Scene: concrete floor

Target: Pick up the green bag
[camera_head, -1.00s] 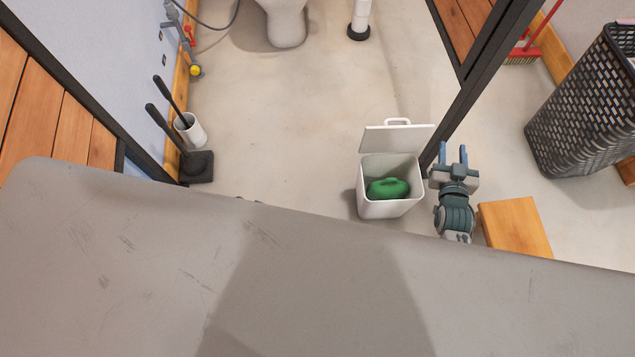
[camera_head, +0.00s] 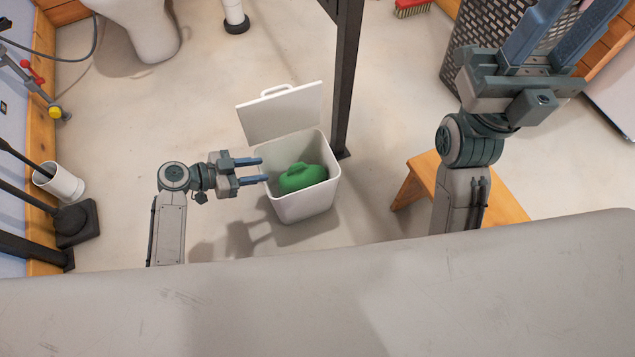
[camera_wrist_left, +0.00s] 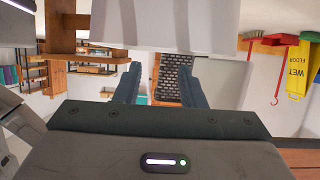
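The green bag (camera_head: 302,178) sits inside an open white bin (camera_head: 306,205) on the floor, its lid (camera_head: 282,113) raised at the back. My left gripper (camera_head: 262,171) is open and empty, its two blue fingers pointing right at the bin's left rim. I cannot tell whether they touch it. The left gripper (camera_wrist_left: 159,85) also shows open in the left wrist view, with a white surface above its fingers; the bag does not show there. My right gripper (camera_head: 550,40) is open and empty at the upper right, well away from the bin; its fingertips are partly cut off.
A dark post (camera_head: 346,80) stands just right behind the bin. A wooden stool (camera_head: 420,185) is at the right, partly behind my right arm. A dark basket (camera_head: 490,30) is at the upper right. A plunger (camera_head: 75,222) and a brush holder (camera_head: 60,183) stand at the left.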

